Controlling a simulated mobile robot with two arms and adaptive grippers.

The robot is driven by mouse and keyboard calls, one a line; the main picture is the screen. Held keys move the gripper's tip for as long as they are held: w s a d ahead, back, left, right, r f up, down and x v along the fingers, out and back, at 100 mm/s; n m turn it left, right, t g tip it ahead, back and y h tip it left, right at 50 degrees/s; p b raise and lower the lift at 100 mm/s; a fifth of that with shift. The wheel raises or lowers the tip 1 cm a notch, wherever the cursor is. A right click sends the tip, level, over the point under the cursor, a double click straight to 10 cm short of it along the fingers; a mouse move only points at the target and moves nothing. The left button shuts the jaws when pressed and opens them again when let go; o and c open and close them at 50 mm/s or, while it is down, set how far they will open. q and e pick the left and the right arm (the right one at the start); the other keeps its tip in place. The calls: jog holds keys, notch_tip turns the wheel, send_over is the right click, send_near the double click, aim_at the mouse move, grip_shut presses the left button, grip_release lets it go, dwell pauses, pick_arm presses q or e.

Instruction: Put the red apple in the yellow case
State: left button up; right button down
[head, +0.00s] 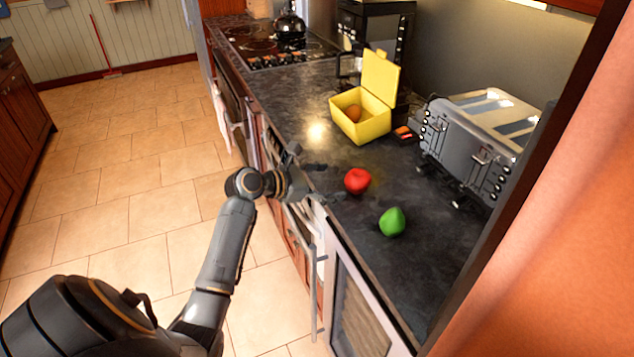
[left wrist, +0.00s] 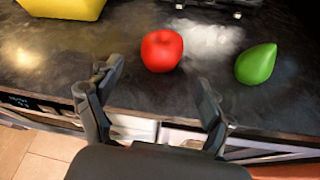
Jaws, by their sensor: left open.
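The red apple (head: 357,181) stands on the dark counter near its front edge, and it also shows in the left wrist view (left wrist: 162,50). The yellow case (head: 361,127) stands farther back on the counter with its lid raised; a brownish-orange round thing (head: 353,113) lies inside. The case's lower part shows at the top left of the left wrist view (left wrist: 62,8). My left gripper (head: 322,181) is open and empty at the counter's front edge, just left of the apple in the head view. In the left wrist view its fingers (left wrist: 160,88) are spread, with the apple beyond them, apart from both.
A green pear-like fruit (head: 392,222) lies on the counter close to the apple. A silver toaster (head: 478,142) stands at the right. A coffee maker (head: 372,40) and a stove with a kettle (head: 289,24) are farther back. The counter between apple and case is clear.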

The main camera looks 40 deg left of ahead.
pick_arm(q)
jog(key=shift+v, duration=2.05)
jog(key=shift+d, duration=0.1)
